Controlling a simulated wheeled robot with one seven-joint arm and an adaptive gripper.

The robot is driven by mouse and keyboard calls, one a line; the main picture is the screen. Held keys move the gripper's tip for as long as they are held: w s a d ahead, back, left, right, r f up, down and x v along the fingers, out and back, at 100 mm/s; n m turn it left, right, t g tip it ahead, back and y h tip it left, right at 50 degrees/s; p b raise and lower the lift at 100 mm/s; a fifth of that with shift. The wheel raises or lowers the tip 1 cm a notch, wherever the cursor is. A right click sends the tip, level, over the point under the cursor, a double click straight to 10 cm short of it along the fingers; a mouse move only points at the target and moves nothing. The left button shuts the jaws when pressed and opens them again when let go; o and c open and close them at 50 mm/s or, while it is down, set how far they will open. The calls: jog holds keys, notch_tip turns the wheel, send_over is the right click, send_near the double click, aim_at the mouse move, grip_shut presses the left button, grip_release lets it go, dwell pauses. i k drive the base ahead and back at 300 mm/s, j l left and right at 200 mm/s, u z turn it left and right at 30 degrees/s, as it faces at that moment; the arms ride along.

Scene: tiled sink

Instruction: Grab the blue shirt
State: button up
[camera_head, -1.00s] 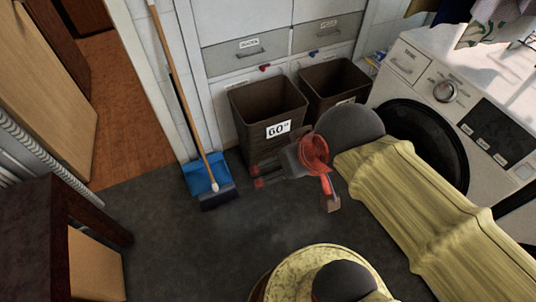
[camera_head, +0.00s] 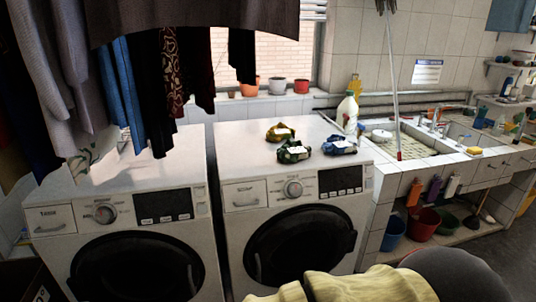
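A small crumpled blue cloth (camera_head: 340,146), which looks like the blue shirt, lies on top of the right washing machine (camera_head: 245,146), near its right front. A crumpled dark green cloth (camera_head: 293,152) lies just left of it, and a crumpled yellow cloth (camera_head: 280,132) lies behind that one. My gripper is out of view. Only my yellow-covered arm shows at the bottom, in front of the right machine and below its top.
A white bottle (camera_head: 348,112) stands behind the blue cloth. Clothes (camera_head: 150,75) hang over the left washing machine (camera_head: 135,172). The tiled sink (camera_head: 408,142) is at the right, with buckets (camera_head: 424,224) underneath. The right machine's top is clear around the cloths.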

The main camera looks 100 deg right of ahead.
aim_at(336, 144)
jog(key=z, duration=4.1)
jog(key=i+l+z, duration=0.25)
jog(key=i, duration=0.8)
jog(key=i+l+z, duration=0.25)
jog(key=i, duration=0.8)
jog(key=k+j, duration=0.05)
jog(key=j, duration=0.05)
